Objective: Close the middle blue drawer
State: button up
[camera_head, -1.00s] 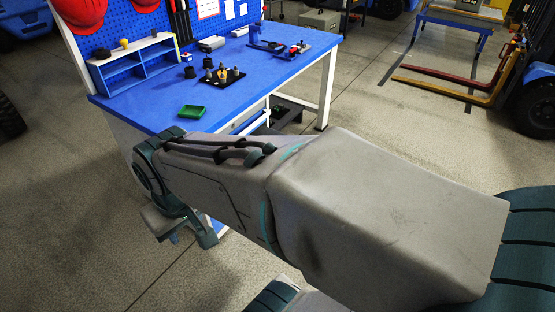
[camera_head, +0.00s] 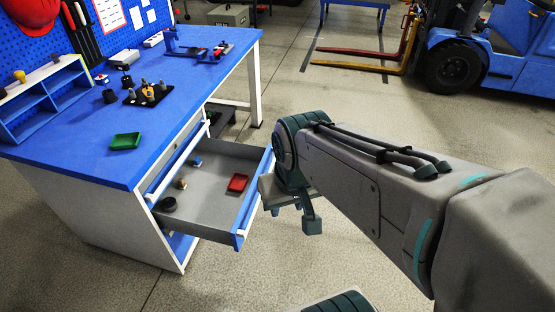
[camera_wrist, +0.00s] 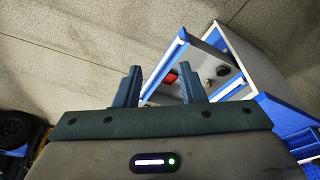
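The middle blue drawer (camera_head: 205,205) is pulled out from the workbench, its grey inside exposed. Its blue front (camera_head: 252,200) with a white handle faces right, toward my arm. My gripper (camera_head: 300,218) is just outside that front, on its right; whether it touches cannot be told. In the wrist view the drawer front (camera_wrist: 164,66) lies ahead, partly behind and between the fingers. My gripper's fingers (camera_wrist: 160,82) are apart there with nothing held between them.
The drawer holds a red tray (camera_head: 238,183), a black ring (camera_head: 168,204) and small parts. The blue workbench top (camera_head: 85,140) bears a green tray (camera_head: 125,141) and tools. Floor to the right is open, with a forklift (camera_head: 465,60) farther back.

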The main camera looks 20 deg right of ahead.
aim_at(206, 210)
jog(key=z, duration=0.15)
jog(key=i, duration=0.5)
jog(key=u, duration=0.05)
jog(key=k, duration=0.4)
jog(key=z, duration=0.5)
jog(key=i, duration=0.95)
jog(key=u, duration=0.65)
